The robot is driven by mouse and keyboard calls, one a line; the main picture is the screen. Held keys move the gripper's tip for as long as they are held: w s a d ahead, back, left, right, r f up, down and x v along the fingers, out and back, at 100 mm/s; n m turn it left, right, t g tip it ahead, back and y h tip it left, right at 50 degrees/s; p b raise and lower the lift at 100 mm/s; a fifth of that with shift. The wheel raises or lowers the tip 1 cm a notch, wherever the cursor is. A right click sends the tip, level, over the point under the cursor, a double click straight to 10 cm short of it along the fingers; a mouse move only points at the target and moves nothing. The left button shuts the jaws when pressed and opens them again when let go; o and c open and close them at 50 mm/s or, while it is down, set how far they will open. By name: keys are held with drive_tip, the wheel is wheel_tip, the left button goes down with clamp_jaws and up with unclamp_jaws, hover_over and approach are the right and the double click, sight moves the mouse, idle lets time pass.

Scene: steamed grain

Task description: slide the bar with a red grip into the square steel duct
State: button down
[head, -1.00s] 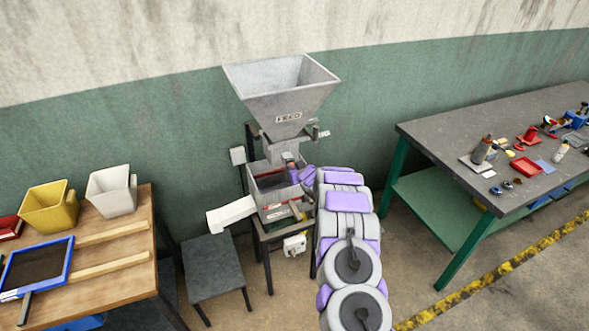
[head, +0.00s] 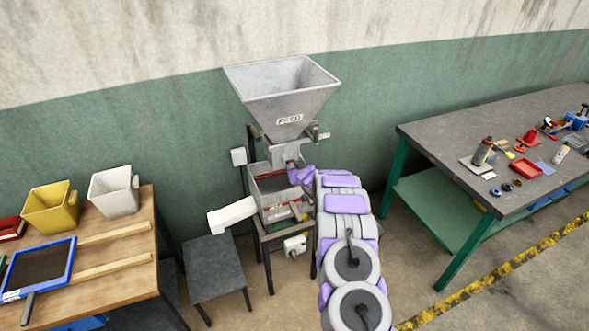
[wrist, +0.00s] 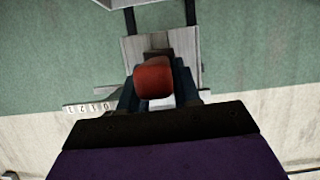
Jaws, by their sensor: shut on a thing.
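My gripper (wrist: 155,88) is shut on the red grip (wrist: 153,80) of the bar, seen end-on in the wrist view. The bar itself is mostly hidden behind the grip. The square steel duct (head: 284,155) hangs below the grey hopper. In the wrist view its grey face (wrist: 133,50) is straight beyond the grip, with a dark patch just above the grip. In the head view my gripper (head: 291,166) is at the duct's lower front, and the bar is hidden there. I cannot tell how far the bar is inside the duct.
The hopper (head: 283,92) stands above an open box (head: 275,185) with a white chute (head: 232,215) at left. A dark stool (head: 213,268) is below. A wooden table (head: 110,232) is at left and a cluttered grey workbench (head: 440,135) at right.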

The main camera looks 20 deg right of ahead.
drive_tip(key=shift+w+r, duration=0.1)
drive_tip(key=shift+r, duration=0.1)
drive_tip(key=c, duration=1.2)
unclamp_jaws()
drive_tip(key=o, duration=0.5)
drive_tip(key=shift+f, duration=0.15)
drive_tip(key=b+v, duration=0.1)
drive_tip(key=v, duration=1.6)
drive_tip(key=shift+f, duration=0.1)
